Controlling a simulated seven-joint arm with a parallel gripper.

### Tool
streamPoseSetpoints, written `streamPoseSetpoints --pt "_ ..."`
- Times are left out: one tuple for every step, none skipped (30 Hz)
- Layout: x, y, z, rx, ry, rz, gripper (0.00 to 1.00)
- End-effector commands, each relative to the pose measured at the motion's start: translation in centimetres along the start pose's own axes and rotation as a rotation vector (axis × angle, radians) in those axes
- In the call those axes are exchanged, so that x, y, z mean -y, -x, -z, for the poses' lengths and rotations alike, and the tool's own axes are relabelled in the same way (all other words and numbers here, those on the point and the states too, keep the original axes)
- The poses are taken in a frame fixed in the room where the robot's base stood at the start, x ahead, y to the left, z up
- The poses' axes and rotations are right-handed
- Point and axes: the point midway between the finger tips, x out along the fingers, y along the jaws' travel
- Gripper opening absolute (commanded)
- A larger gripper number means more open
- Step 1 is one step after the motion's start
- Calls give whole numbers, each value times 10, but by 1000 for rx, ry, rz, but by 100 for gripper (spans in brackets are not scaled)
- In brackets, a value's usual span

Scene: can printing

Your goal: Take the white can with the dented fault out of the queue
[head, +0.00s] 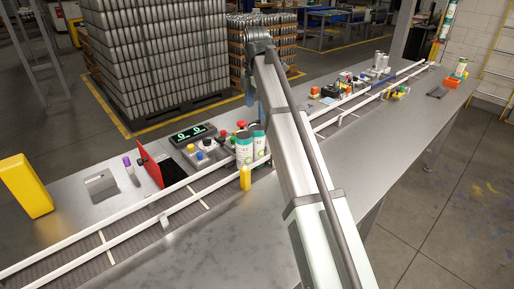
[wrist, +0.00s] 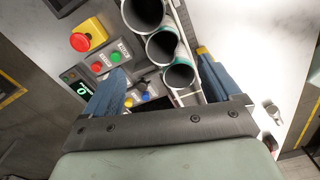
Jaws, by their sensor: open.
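White cans with green print stand in a row in the conveyor lane. In the head view two show clearly, a left can (head: 244,153) and a right can (head: 259,144), partly overlapping. In the wrist view three open-topped cans show from above: a far can (wrist: 142,14), a middle can (wrist: 162,46) and a near can (wrist: 180,76). My gripper (wrist: 160,62) is open, its two blue fingers on either side of the row's near end. It appears to hold nothing. No dent can be made out on any can. In the head view my arm hides most of the gripper.
White rails (head: 120,238) run along the conveyor. A yellow block (head: 245,179) stands at the front rail. A button panel with a red emergency button (wrist: 80,42) and a green display (head: 192,133) lie behind the cans. A red flap (head: 150,166) stands left. The front table is clear.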

Motion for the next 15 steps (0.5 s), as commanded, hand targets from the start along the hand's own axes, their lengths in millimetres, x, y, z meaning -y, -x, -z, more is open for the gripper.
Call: streamPoseSetpoints --pt "1 -5 0 0 0 1 91" --pt "1 -8 0 0 0 1 91" --pt "1 -12 0 0 -1 1 91" --pt "2 -16 0 0 -1 1 91" --pt "2 -21 0 0 -1 1 91" --pt "2 -27 0 0 -2 1 91" --pt "2 -33 0 0 -2 1 91" --pt "2 -38 0 -1 -2 2 91" --pt "2 -45 0 -1 -2 2 91" --pt "2 -50 0 0 -2 1 91" --pt "2 -56 0 0 -2 1 91" --pt "2 -62 0 0 -2 1 91" --pt "2 -67 0 0 -3 1 91" --pt "2 -70 0 0 -3 1 91" --pt "2 -75 0 0 -3 0 91"
